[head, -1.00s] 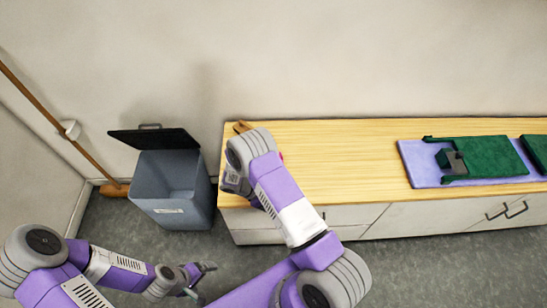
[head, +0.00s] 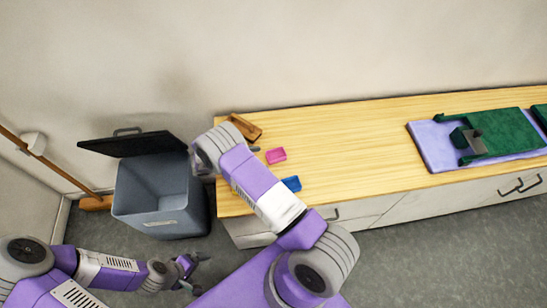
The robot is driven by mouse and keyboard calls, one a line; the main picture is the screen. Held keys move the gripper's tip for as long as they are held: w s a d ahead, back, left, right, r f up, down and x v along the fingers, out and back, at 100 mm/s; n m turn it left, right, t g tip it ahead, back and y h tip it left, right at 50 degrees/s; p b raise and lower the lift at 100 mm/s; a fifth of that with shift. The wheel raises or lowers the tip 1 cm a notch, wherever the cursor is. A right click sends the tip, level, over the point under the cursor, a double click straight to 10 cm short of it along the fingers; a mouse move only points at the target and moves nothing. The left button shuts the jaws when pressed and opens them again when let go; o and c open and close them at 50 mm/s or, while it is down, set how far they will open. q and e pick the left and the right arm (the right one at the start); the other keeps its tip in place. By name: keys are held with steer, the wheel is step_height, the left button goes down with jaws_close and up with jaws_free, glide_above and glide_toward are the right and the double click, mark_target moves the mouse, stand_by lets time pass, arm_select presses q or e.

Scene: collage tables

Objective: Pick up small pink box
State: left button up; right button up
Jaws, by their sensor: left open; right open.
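A small pink box (head: 276,155) lies on the wooden top of the long cabinet (head: 345,150), near its left end. My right arm reaches up from the bottom, and its wrist is left of the pink box. My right gripper (head: 201,168) is mostly hidden by its own wrist, at the cabinet's left edge, open and apart from the box. My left gripper (head: 190,270) is open and empty, low over the floor at the lower left, far from the box.
A blue box (head: 291,184) lies beside my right forearm. A brown wooden object (head: 245,127) is at the cabinet's back left corner. A grey bin (head: 160,195) with its lid up stands left of the cabinet. A purple mat (head: 430,145) with green pieces lies at right.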

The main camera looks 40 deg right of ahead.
mark_target(284, 154)
steer(key=x, duration=0.5)
steer(key=b+x, duration=0.1)
steer(key=x, duration=0.1)
steer(key=shift+w+d+r, duration=0.2)
steer(key=shift+d+r, duration=0.1)
steer(key=shift+d, duration=0.2)
steer(key=c, duration=1)
